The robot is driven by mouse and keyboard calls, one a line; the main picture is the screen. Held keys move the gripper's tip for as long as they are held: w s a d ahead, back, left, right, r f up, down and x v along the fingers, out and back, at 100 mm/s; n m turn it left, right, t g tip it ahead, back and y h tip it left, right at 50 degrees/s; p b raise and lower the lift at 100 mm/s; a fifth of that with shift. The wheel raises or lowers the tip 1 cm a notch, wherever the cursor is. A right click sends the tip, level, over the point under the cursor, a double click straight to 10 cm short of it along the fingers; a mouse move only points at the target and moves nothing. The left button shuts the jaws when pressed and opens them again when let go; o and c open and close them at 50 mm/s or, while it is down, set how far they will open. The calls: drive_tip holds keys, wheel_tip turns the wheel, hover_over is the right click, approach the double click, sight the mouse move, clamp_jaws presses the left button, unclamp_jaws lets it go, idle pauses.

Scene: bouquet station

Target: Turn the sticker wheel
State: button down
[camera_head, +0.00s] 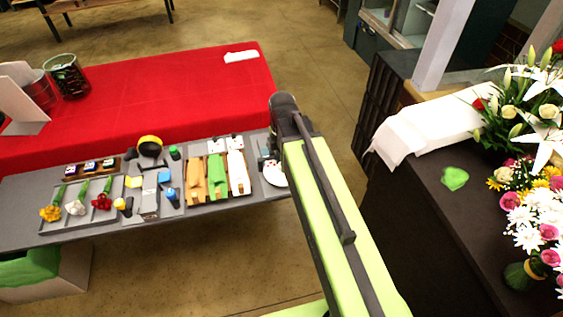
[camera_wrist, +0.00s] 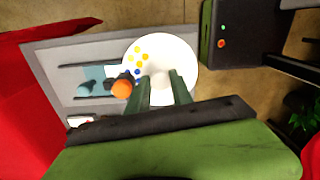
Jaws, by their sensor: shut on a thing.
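In the head view the wheel (camera_head: 274,177) shows at the right end of the grey station, partly covered by my arm. In the wrist view my gripper (camera_wrist: 161,80) reaches over the wheel, its two green fingers on either side of a pale central knob (camera_wrist: 160,90). It is shut on this knob. My arm hides the gripper in the head view. The fingers and my wrist hide the wheel's near part in the wrist view.
An orange-topped item (camera_wrist: 121,89) sits close left of the fingers. A dark box with a red button (camera_wrist: 222,43) stands right of the wheel. The grey station (camera_head: 70,236) holds flowers, tools and wraps. A red-covered table (camera_head: 180,95) lies behind; a dark counter (camera_head: 420,215) stands right.

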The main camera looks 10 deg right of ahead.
idle(0.3)
drive_tip(key=c, duration=1.1)
unclamp_jaws()
wheel_tip(320, 180, up, 8)
drive_tip(key=p, duration=0.8)
drive_tip(key=shift+r, duration=0.1)
